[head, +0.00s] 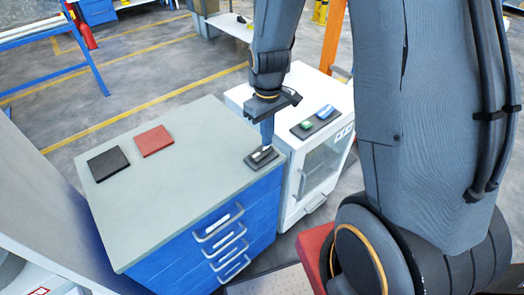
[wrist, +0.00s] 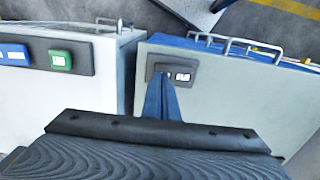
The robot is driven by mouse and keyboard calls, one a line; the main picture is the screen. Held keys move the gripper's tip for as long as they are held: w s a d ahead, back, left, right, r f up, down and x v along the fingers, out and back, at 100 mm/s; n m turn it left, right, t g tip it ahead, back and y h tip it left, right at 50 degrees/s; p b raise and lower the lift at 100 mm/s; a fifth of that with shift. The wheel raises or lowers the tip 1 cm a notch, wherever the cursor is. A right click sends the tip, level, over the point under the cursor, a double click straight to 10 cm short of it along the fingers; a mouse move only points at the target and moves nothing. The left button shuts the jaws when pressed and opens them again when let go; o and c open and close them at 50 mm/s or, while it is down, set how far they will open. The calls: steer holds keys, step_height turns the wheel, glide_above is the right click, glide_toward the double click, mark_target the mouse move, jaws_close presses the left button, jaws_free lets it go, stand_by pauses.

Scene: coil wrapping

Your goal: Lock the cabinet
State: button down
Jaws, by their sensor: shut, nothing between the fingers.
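The blue drawer cabinet (head: 205,240) has a grey-green top and several drawers with light handles, all apparently shut. A small dark plate (head: 254,162) with light markings lies on the top's right corner; it also shows in the wrist view (wrist: 205,69). My gripper (head: 267,145) points down with its blue fingers together and empty. In the wrist view the fingertips (wrist: 162,82) are at the plate, over its left part, and hide some of it. I cannot tell whether they touch it.
A white glass-door cabinet (head: 318,175) stands close at the right, with a green button (head: 306,125) and a blue button (head: 326,112) on a dark panel. A black pad (head: 108,164) and a red pad (head: 153,140) lie on the drawer cabinet's top; its middle is clear.

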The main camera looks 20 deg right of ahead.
steer(key=shift+f+b, duration=0.4)
steer(key=shift+f, duration=0.4)
stand_by(0.4)
steer(key=shift+r, duration=0.15)
steer(key=shift+r+p, duration=3)
steer(key=shift+r, duration=0.4)
steer(key=s+r+m+t+b, duration=0.1)
steer(key=s+r+m+b, duration=0.2)
steer(key=s+b, duration=0.3)
steer(key=shift+s+r+m, duration=0.2)
steer(key=shift+s+m, duration=0.6)
steer(key=shift+s, duration=1.2)
